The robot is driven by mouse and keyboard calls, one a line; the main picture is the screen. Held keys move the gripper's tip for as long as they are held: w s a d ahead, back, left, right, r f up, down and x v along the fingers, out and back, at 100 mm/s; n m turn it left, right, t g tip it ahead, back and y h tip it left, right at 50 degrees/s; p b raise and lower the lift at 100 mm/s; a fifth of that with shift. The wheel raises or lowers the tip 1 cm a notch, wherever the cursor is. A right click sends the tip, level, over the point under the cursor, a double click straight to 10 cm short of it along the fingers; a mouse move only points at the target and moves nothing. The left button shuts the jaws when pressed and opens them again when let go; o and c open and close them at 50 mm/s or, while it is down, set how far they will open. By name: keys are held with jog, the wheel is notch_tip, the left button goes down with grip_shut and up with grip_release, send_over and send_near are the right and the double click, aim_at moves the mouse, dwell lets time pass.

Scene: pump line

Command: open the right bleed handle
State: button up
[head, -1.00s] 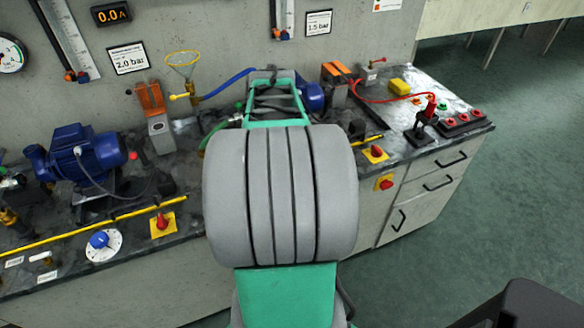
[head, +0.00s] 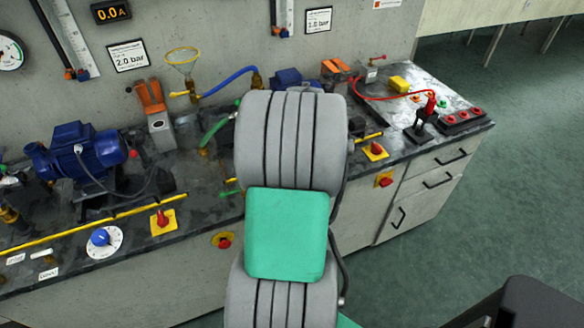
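I cannot tell for sure which fitting is the right bleed handle. A yellow-handled brass valve (head: 180,94) sits below a yellow funnel (head: 182,58) at the wall, with a blue hose running right from it. A red handle (head: 377,57) sits on a grey block at the back right of the bench. A green hose (head: 215,130) and a small green part (head: 230,192) show just left of my arm. My grey and teal arm stands over the middle of the bench and hides my gripper and most of the right blue pump (head: 290,77).
The left blue pump (head: 82,150) stands on the dark bench. Red knobs on yellow plates (head: 162,222) and (head: 375,151) line the front, with a blue dial (head: 100,238) at left. A red cable (head: 400,96) loops across the right end. Open floor (head: 510,190) lies to the right.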

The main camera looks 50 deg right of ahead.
grip_shut()
jog(key=shift+n, duration=0.3)
dwell(0.4)
jog(key=n, duration=0.3)
jog(key=n+y+p, duration=0.1)
jog(key=n, duration=0.2)
jog(key=shift+w+d, duration=0.1)
jog(key=shift+d, duration=0.1)
jog(key=n+y, duration=0.1)
jog(key=n, duration=0.5)
jog(key=shift+w+d+n, duration=0.1)
jog(key=shift+w+n, duration=0.05)
jog(key=shift+n, duration=0.15)
jog(key=n, duration=0.4)
jog(key=shift+w+n+g+y, duration=0.15)
jog(key=shift+n+g+y, duration=0.25)
jog(key=shift+o, duration=0.3)
grip_release()
jog(key=shift+r, duration=0.15)
